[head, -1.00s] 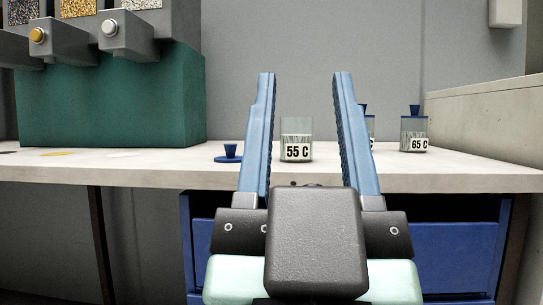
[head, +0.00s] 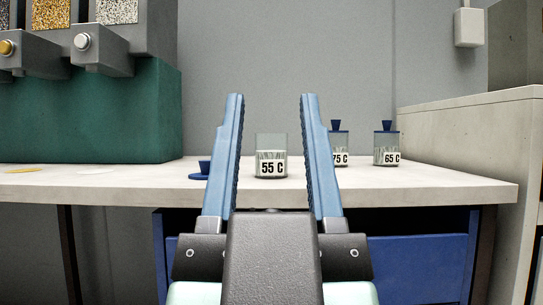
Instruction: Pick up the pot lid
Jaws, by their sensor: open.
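The pot lid (head: 203,170) is small and blue with a raised knob. It lies on the pale worktop, left of the open glass pot labelled 55 C (head: 271,157). My gripper's left finger covers the lid's right part. My gripper (head: 273,97) is open and empty, its two blue fingers pointing forward toward the worktop. In the picture the 55 C pot shows between the fingers, and the lid is just outside the left finger. I see no contact between the gripper and the lid.
Lidded pots labelled 75 C (head: 340,148) and 65 C (head: 386,147) stand to the right, the first partly behind my right finger. A green dispenser block (head: 100,115) stands at left. Blue drawers (head: 415,255) sit under the worktop (head: 440,188). A pale wall bounds the right.

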